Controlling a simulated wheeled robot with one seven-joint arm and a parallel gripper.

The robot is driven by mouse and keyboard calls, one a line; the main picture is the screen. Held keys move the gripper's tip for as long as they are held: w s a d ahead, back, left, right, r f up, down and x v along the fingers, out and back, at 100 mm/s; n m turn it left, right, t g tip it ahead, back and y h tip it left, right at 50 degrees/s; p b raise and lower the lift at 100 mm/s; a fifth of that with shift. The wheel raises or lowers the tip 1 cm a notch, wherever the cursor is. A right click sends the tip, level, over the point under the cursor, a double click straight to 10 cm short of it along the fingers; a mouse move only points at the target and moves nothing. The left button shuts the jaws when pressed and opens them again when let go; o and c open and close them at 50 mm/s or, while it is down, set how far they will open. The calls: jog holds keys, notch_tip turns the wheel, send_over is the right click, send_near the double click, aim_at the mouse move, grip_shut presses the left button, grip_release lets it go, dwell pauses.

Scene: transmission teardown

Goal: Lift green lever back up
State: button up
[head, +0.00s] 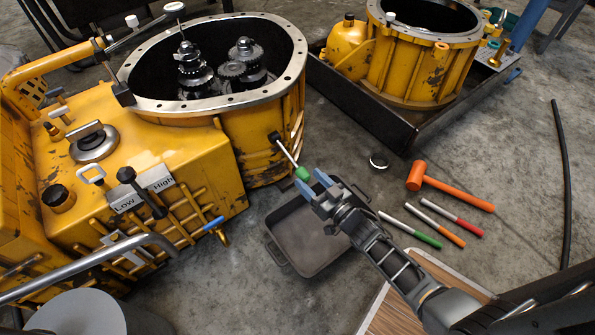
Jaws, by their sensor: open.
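The green lever (302,173) is a thin metal rod with a green grip. It sticks out from a dark pivot on the lower side of the yellow transmission housing (262,125) and slopes down to the right. My gripper (317,186) has blue fingertips and is open. Its fingers are right beside the green grip, on its lower right. I cannot tell whether they touch the grip or stand just clear of it. Nothing shows held between the fingers.
A dark tray (276,247) lies on the floor below my gripper. An orange mallet (452,186) and several coloured-handled tools lie to the right. A second yellow housing (415,62) stands in a black bin (372,112). A blue-handled valve (214,223) sticks out lower left.

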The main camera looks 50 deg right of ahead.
aim_at(298, 168)
jog(key=b+x, duration=0.1)
jog(key=x, duration=0.5)
jog(key=shift+w+b, duration=0.25)
jog(key=shift+b, duration=0.05)
jog(key=shift+c, duration=0.4)
grip_shut()
